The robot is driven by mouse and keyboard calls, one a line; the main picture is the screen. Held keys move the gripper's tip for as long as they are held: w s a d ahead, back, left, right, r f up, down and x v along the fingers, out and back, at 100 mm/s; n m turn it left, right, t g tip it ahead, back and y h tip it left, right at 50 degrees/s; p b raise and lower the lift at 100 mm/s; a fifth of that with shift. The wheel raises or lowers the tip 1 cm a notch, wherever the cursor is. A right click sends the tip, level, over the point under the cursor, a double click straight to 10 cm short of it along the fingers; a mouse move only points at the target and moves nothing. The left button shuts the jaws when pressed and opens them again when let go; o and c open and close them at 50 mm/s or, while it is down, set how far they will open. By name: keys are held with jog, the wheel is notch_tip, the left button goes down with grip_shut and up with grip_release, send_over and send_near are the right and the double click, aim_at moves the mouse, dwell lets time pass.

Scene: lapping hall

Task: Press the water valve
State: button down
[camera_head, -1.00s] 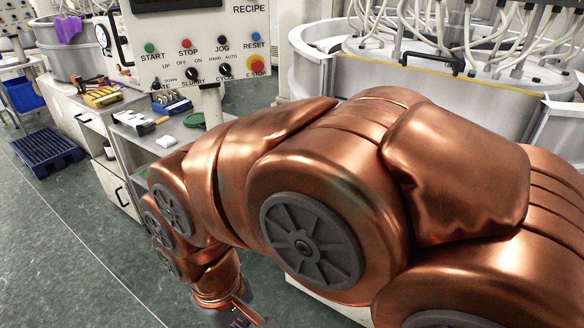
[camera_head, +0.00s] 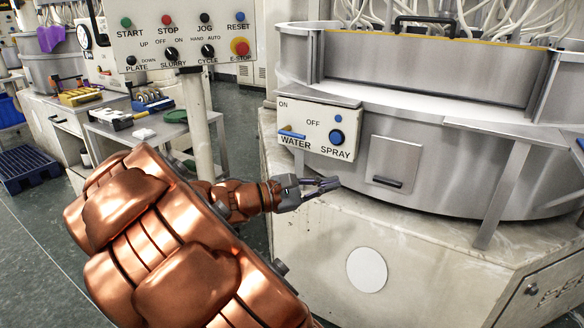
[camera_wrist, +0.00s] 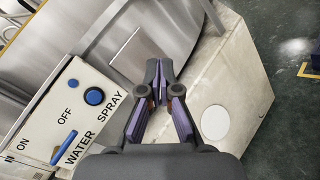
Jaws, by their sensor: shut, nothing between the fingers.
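The water valve (camera_head: 292,134) is a small blue lever on a white panel (camera_head: 355,152) fixed to the front of the metal lapping machine. The lever lies about level, above the WATER label and below ON and OFF. In the wrist view the water valve (camera_wrist: 64,146) shows at the lower left, on the tilted panel. My gripper (camera_head: 334,183) is shut and empty. It points right, just below the panel and apart from it. In the wrist view my gripper (camera_wrist: 159,64) points at the machine front, to the right of the panel.
A blue SPRAY knob (camera_head: 337,137) sits right of the valve on the same panel. A control box (camera_head: 187,37) with a red E-STOP (camera_head: 240,47) stands on a post (camera_head: 197,120) at left. A bench (camera_head: 130,130) with tools is beyond it.

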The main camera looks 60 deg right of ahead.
jog(key=w+d+f+n+t+h+b, duration=0.5)
jog(key=w+f+n+b, duration=0.1)
jog(key=w, duration=0.5)
jog(key=w+d+f+n+t+h+b, duration=0.5)
jog(key=w+f+n+t+b, duration=0.1)
jog(key=w+f+n, duration=0.2)
jog(key=w+n, duration=0.1)
jog(key=w, duration=0.1)
jog(key=shift+w+n, duration=0.4)
jog(key=r+b+x, duration=0.1)
jog(key=x, duration=0.5)
jog(key=a+r+b+x, duration=0.1)
jog(key=b+x, duration=0.1)
jog(key=x, duration=0.4)
jog(key=shift+r, duration=0.5)
jog(key=shift+d+r+n+t+p, duration=0.1)
jog(key=shift+r+n+t+p, duration=0.1)
jog(key=shift+n+t+p, duration=0.25)
